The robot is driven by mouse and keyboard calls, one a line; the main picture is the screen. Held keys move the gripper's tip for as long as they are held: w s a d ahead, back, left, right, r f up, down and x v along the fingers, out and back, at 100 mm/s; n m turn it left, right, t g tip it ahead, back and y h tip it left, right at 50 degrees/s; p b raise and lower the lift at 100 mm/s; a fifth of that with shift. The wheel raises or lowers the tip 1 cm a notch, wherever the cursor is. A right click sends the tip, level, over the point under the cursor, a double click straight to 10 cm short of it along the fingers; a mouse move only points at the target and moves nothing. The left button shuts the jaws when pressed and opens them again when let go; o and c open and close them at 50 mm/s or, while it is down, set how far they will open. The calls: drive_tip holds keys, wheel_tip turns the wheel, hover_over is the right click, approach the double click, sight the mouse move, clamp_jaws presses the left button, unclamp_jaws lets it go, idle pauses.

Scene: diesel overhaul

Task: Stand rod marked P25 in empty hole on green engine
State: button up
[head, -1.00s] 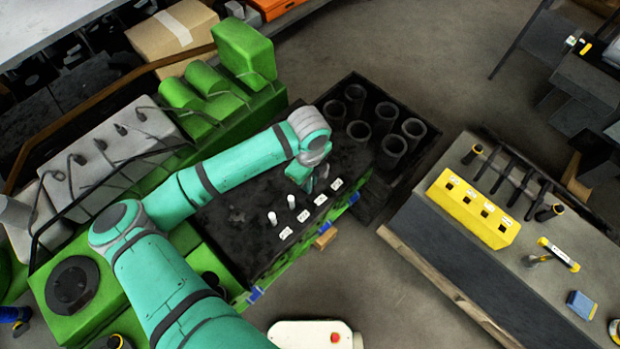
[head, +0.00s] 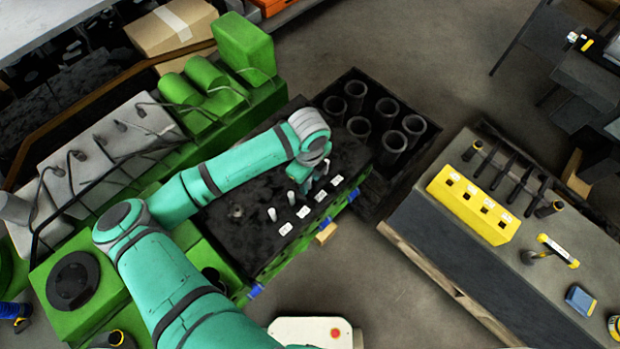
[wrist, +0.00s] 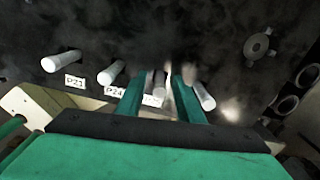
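The green engine (head: 262,263) has a dark top with a row of white labels. Pale rods stand on it beside the labels, one (head: 272,214) at the left and another (head: 291,198) beside it. A further rod (head: 326,167) shows right of my gripper (head: 306,186). In the wrist view my gripper (wrist: 159,82) looks open, with a pale rod (wrist: 160,84) between its green fingers and gaps beside it. The label by that rod (wrist: 153,100) is partly hidden, so its marking is unclear. The neighbouring label (wrist: 114,91) reads P24. Whether the rod is fully seated is hidden.
A yellow block (head: 472,205) with several square holes and labels lies on the bench at right. A dark tray (head: 390,113) of cylinder sleeves stands behind the engine. The green engine part with grey covers (head: 105,150) lies left.

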drive_tip(key=shift+r, duration=0.1)
wheel_tip(320, 180, up, 11)
drive_tip(key=shift+f, duration=0.2)
idle(0.6)
